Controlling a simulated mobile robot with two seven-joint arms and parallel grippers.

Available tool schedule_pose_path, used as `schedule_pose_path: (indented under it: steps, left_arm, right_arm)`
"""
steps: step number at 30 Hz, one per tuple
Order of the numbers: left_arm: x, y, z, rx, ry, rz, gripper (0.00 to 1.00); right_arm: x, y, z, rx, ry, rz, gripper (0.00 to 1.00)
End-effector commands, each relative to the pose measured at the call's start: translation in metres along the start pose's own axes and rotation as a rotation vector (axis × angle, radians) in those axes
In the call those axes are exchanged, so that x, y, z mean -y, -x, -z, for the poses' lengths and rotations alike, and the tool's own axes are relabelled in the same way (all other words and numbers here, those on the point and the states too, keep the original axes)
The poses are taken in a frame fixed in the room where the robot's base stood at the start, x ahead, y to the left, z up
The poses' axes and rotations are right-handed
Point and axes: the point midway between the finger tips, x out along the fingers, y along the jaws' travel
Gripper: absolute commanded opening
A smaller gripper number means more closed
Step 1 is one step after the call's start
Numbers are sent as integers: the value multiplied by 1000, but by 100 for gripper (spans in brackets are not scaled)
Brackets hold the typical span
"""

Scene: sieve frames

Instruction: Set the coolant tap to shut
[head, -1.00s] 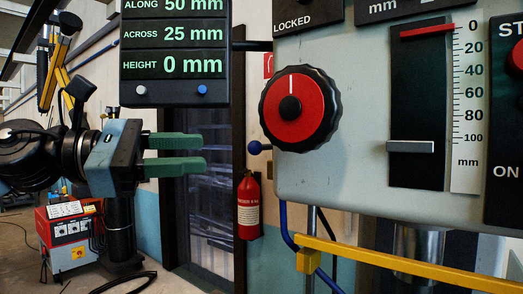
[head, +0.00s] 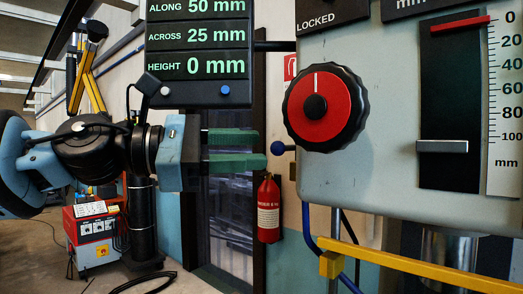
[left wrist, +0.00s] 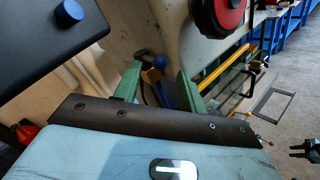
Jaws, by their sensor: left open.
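A small blue ball knob (head: 278,148), which I take to be the coolant tap's handle, sticks out from the left side of the grey machine panel. My left gripper (head: 260,149), with green fingers, is open and level with the knob. Its fingertips are just left of the knob in the head view, with no clear contact. In the left wrist view the blue ball (left wrist: 160,61) shows between and beyond the open fingers of my left gripper (left wrist: 158,74). No marking of the tap's positions is readable.
The grey panel carries a red dial (head: 318,106) and a slider (head: 442,146). A display box (head: 199,55) hangs above my left gripper. A yellow rail (head: 415,267) and blue hose run below the panel. A fire extinguisher (head: 268,210) is on the wall behind.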

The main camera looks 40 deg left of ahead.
Motion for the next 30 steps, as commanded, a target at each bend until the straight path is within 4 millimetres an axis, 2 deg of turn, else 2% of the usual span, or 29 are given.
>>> schedule_pose_path:
  steps: [9, 21, 23, 30]
  left_arm:
    - [0, -23, 1, -2, 1, 0, 41]
    - [0, -26, 0, 0, 0, -1, 41]
    - [0, -26, 0, 0, 0, -1, 36]
    - [0, -26, 0, 0, 0, -1, 4]
  right_arm:
    - [2, -1, -4, 7, -6, 1, 33]
    - [3, -2, -3, 4, -14, 0, 33]
    - [3, -2, -3, 4, -14, 0, 33]
    - [3, -2, -3, 4, -10, 1, 33]
